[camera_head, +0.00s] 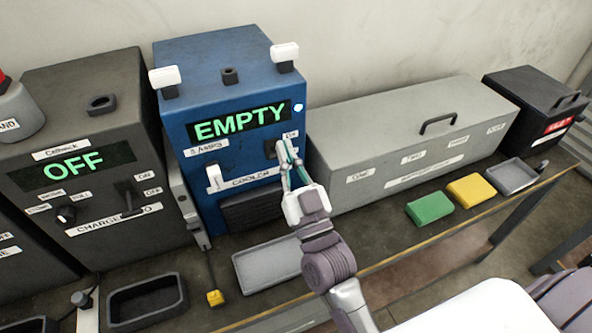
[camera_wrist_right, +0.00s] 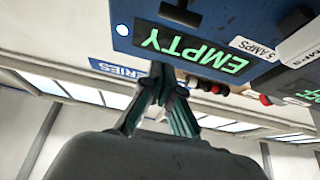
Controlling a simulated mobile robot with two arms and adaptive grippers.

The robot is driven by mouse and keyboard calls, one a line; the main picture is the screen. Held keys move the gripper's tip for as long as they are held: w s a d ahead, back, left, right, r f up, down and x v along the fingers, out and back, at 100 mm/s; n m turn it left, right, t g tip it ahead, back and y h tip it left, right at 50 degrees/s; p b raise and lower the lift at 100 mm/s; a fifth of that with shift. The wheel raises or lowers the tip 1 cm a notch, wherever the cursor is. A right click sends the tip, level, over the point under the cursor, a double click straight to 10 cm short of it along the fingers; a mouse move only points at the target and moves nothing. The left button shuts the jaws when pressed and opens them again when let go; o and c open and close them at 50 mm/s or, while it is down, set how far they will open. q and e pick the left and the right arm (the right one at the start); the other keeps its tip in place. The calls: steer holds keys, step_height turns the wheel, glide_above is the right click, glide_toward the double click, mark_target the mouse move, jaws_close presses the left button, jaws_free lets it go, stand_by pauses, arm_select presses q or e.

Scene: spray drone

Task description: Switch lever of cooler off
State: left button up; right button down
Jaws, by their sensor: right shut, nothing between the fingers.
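The cooler is a blue box (camera_head: 222,75) with a green "EMPTY" display (camera_head: 241,121) and a "COOLER" label. A dark lever (camera_head: 270,149) sits on its front at the right, below the display, beside a small label. My right gripper (camera_head: 284,151) is shut and empty, its fingertips at or just beside the lever and partly covering that area. I cannot tell if they touch. In the right wrist view the closed fingers (camera_wrist_right: 160,80) point at the blue front, and the display (camera_wrist_right: 190,48) shows upside down. My left gripper is not in view.
A dark charger box (camera_head: 85,190) reading "OFF" stands to the left. A long grey case (camera_head: 410,120) stands to the right. A grey tray (camera_head: 268,262), a green block (camera_head: 429,207) and a yellow block (camera_head: 471,189) lie along the bench front. White clips sit on the cooler's top.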

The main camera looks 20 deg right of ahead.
mark_target(272, 149)
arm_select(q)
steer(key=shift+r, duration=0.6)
arm_select(e)
steer(key=shift+w+f, duration=0.6)
steer(key=shift+f, duration=0.2)
steer(key=shift+w+f, duration=0.55)
steer(key=shift+f, duration=0.25)
